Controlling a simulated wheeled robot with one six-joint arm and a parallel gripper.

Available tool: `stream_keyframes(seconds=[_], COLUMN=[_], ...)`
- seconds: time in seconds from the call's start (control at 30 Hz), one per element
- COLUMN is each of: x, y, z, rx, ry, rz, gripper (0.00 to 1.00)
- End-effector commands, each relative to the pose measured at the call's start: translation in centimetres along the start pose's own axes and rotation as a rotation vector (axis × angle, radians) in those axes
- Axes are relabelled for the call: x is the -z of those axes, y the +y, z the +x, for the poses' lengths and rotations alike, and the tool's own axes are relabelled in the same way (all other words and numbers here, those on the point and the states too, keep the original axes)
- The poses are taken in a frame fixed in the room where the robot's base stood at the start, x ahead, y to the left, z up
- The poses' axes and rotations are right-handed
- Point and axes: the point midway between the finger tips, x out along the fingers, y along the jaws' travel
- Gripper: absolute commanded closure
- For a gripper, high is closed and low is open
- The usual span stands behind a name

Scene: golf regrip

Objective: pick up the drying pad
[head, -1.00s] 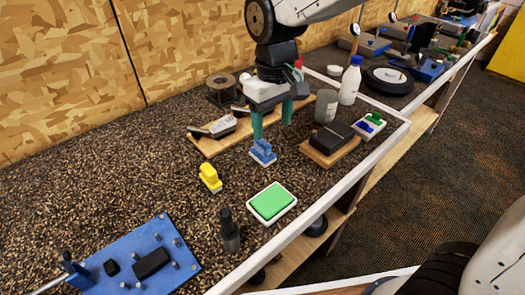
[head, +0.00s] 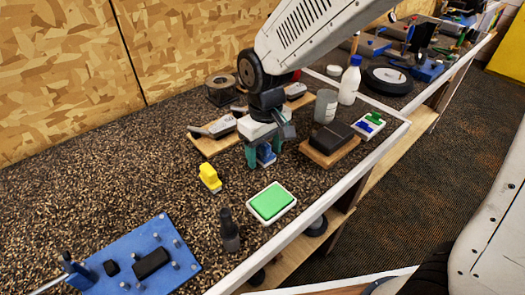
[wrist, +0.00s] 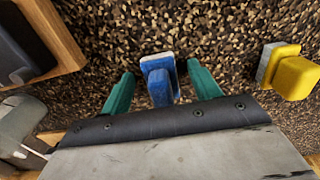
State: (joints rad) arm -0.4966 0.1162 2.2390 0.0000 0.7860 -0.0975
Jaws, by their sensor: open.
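A small blue block with a white pad face (head: 266,153) stands on the dark, speckled bench top; I take it for the drying pad, though no label shows. In the wrist view the blue block (wrist: 159,82) sits between my two teal fingers, with a gap on each side. My gripper (head: 263,158) is open and low around it, pointing down. In the wrist view my gripper (wrist: 161,70) holds nothing. The head view shows the block only partly, because a finger and the gripper body cover some of it.
A yellow block with a grey face (head: 210,178) stands to the left. A green pad in a white tray (head: 271,203) and a dark bottle (head: 229,232) are in front. A wooden board with a black box (head: 331,143) lies to the right. A blue pegged plate (head: 130,262) lies front left.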

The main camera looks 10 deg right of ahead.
Motion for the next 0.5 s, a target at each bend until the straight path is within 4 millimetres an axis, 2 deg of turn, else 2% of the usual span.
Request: stream_keyframes(seconds=[0.03,0.17,0.2,0.5], x=[0.0,0.0,0.0,0.0], y=[0.0,0.0,0.0,0.0], z=[-0.01,-0.02,-0.03,-0.14], rx=[0.0,0.0,0.0,0.0], ry=[0.0,0.0,0.0,0.0], rz=[0.0,0.0,0.0,0.0], gripper=[0.47,0.83,0.86,0.86])
